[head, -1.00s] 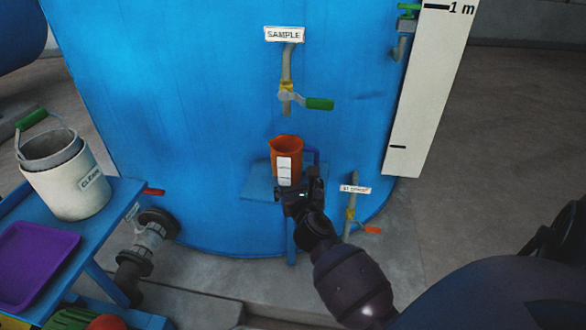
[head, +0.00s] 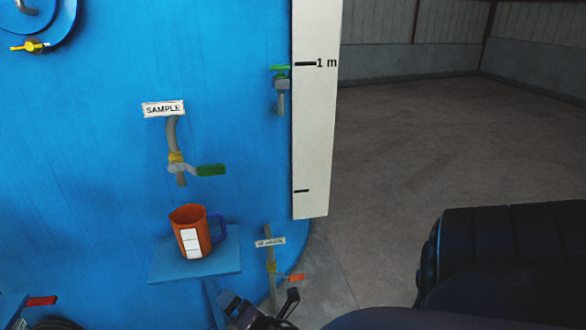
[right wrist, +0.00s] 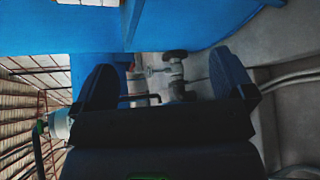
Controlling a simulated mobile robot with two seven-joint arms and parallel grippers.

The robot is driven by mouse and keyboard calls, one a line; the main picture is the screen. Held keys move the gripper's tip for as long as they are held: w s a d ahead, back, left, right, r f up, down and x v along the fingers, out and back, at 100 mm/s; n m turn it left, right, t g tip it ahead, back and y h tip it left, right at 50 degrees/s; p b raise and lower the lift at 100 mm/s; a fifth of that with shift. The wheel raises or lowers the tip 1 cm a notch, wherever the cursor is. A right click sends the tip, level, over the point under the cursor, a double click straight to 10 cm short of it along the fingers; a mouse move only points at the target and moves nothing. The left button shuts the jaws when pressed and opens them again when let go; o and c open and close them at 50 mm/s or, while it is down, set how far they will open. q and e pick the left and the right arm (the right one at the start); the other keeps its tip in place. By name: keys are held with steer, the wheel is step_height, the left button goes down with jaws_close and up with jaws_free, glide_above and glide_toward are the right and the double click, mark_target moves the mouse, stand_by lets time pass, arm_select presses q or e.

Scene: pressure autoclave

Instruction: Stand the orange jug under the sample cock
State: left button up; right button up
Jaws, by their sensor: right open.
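The orange jug (head: 190,232), with a white panel on its side and a blue handle on its right, stands upright on a small blue shelf (head: 215,266) on the tank. The sample cock (head: 178,165), with a green lever, hangs directly above the jug under the SAMPLE sign (head: 163,109), with a gap between spout and rim. My right gripper (head: 262,305) is below and right of the shelf, apart from the jug. In the right wrist view its two fingers (right wrist: 165,85) are spread with nothing between them. My left gripper is not in view.
A second labelled cock (head: 270,265) with an orange lever is just right of the shelf, close to my right gripper. A white level board (head: 316,120) stands at the tank's right edge. The floor (head: 420,150) beyond it is clear.

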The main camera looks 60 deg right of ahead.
steer(key=s+a+f+m+g+y, duration=0.2)
steer(key=s+a+m, duration=0.2)
steer(key=s+m, duration=0.4)
steer(key=s+a+f+m+g+y, duration=0.1)
steer(key=s+a+f+m+y, duration=0.2)
steer(key=s+m, duration=0.6)
steer(key=shift+s+a+f+m+g, duration=0.2)
steer(key=shift+s+a+m+g, duration=0.15)
steer(key=shift+s+a, duration=0.2)
